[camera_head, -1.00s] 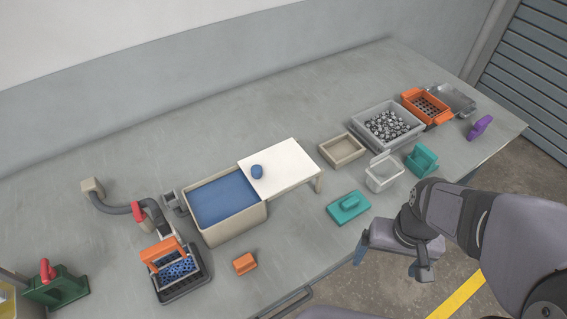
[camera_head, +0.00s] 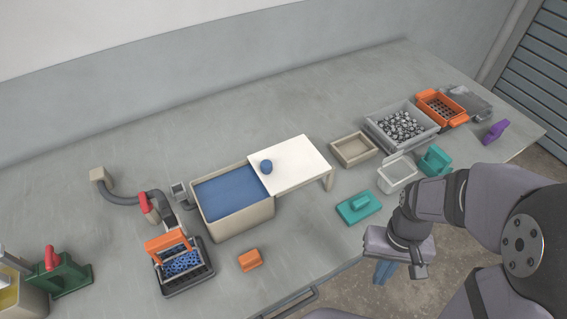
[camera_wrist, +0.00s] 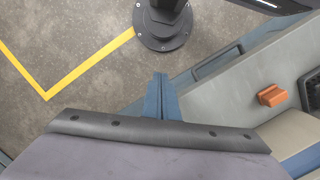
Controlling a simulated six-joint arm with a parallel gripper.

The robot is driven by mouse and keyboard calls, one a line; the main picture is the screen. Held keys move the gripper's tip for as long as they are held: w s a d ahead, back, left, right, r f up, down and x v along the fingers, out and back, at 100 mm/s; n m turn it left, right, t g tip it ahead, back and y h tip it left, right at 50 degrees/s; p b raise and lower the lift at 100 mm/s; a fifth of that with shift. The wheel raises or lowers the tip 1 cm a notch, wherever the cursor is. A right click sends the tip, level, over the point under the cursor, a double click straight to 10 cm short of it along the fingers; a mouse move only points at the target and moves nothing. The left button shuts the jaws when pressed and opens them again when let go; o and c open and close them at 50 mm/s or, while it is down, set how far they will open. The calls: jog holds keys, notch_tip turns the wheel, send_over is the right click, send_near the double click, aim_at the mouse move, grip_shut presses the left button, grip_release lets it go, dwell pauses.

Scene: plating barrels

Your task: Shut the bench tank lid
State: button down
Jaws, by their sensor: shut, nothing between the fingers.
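The bench tank (camera_head: 236,224) is a beige box of blue liquid, open on top, in the middle of the bench. Its white lid (camera_head: 300,158) with a blue knob (camera_head: 266,166) lies flat to the right of the opening, its right end on a leg. The liquid (camera_head: 230,192) is uncovered. My gripper (camera_head: 385,272) is in front of the bench edge, right of and nearer than the tank, with nothing in it. In the wrist view the blue fingers (camera_wrist: 160,98) are together, over the floor. A corner of the tank (camera_wrist: 303,138) shows at the right there.
An orange block (camera_head: 250,260) sits in front of the tank; it also shows in the wrist view (camera_wrist: 272,96). A black tray with a basket (camera_head: 184,265) stands left. A teal lidded piece (camera_head: 358,207), beige tray (camera_head: 354,150) and clear container (camera_head: 397,175) stand right.

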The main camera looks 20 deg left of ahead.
jog(key=w+a+t+y+b, duration=0.1)
jog(key=w+a+y, duration=0.1)
jog(key=w+a, duration=0.55)
jog(key=w+a+y+b, duration=0.1)
jog(key=w+a, duration=0.3)
jog(key=w, duration=0.7)
jog(key=w+a+r+n+t+y, duration=0.1)
jog(key=w+a+r+n+y, duration=0.3)
jog(key=w+a+r+n, duration=0.3)
jog(key=shift+a+r, duration=1.1)
jog(key=shift+r, duration=1.05)
jog(key=shift+f+y+p, duration=0.1)
jog(key=shift+y+p, duration=0.2)
